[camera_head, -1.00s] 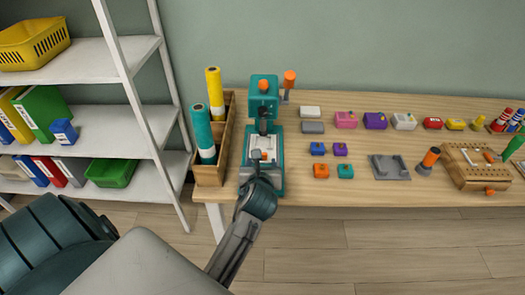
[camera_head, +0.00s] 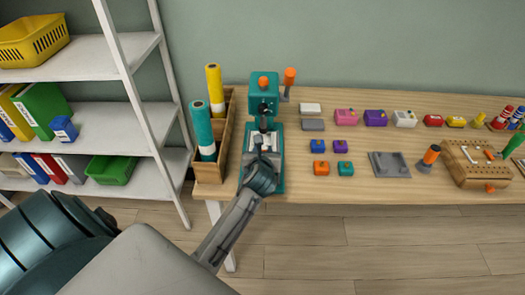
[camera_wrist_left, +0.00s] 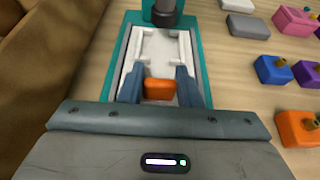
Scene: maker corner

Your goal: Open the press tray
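The teal press (camera_head: 264,97) stands at the left end of the workbench. Its white tray (camera_wrist_left: 160,50) lies on the teal base under the press column, with an orange handle (camera_wrist_left: 158,89) at its near edge. My left gripper (camera_head: 262,157) reaches in over the front of the press. In the left wrist view my left gripper (camera_wrist_left: 160,82) has one finger on each side of the orange handle, which fills nearly all the space between them; it looks shut on the handle. In the head view my gripper hides the handle. My right gripper is not in view.
A wooden box (camera_head: 211,171) with a teal roll (camera_head: 203,130) and a yellow roll (camera_head: 215,90) stands close to the left of the press. Several small coloured blocks and a grey plate (camera_head: 389,165) lie to the right. The floor before the bench is clear.

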